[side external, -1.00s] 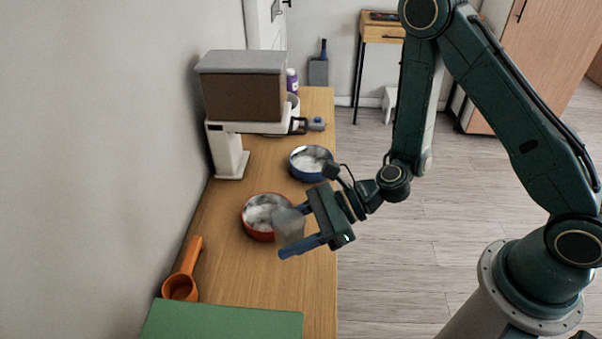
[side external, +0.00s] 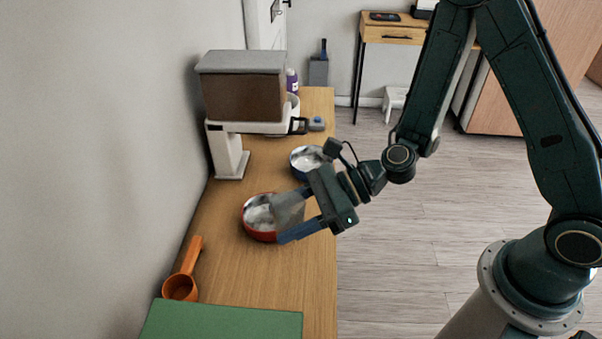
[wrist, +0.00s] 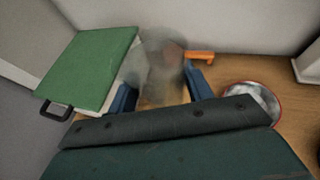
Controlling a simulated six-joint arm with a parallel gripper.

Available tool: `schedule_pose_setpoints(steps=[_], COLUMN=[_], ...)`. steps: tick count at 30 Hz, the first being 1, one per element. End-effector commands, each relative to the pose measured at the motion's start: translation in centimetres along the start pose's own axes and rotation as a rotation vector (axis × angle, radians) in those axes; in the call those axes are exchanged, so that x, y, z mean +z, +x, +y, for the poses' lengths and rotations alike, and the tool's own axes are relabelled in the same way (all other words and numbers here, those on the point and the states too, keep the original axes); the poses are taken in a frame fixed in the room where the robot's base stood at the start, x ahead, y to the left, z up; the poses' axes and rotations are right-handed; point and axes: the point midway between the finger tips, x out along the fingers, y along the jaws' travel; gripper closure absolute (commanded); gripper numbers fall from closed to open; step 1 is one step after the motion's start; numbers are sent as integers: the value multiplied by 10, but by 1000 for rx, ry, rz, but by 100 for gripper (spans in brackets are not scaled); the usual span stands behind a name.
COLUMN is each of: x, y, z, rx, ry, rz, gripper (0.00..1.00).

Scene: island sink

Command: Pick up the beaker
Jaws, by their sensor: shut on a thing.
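The beaker (side external: 289,207) is a greyish see-through vessel. My gripper (side external: 292,215) is shut on it, with the blue fingers on either side. In the side external view it overlaps the right part of the red bowl; whether it touches the bowl I cannot tell. In the wrist view the beaker (wrist: 155,65) is blurred between the two blue fingers of my gripper (wrist: 160,95), and the counter and part of the orange scoop show through or behind it.
A coffee machine (side external: 230,150) stands behind. The wooden counter (side external: 270,275) is bare between bowls and board.

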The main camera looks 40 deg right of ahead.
Motion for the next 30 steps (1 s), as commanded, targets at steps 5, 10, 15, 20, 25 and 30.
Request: schedule_pose_setpoints(steps=[5,10,15,20,25,30], x=[4,6,7,7,7,7], y=[-2,-2,-3,-3,-3,-3], z=[0,0,0,0,0,0], rx=[-1,0,0,0,-1,-1], ry=[-1,0,0,0,0,0], rz=[-1,-1,-1,-1,-1,-1], gripper=[74,74,74,74,74,74])
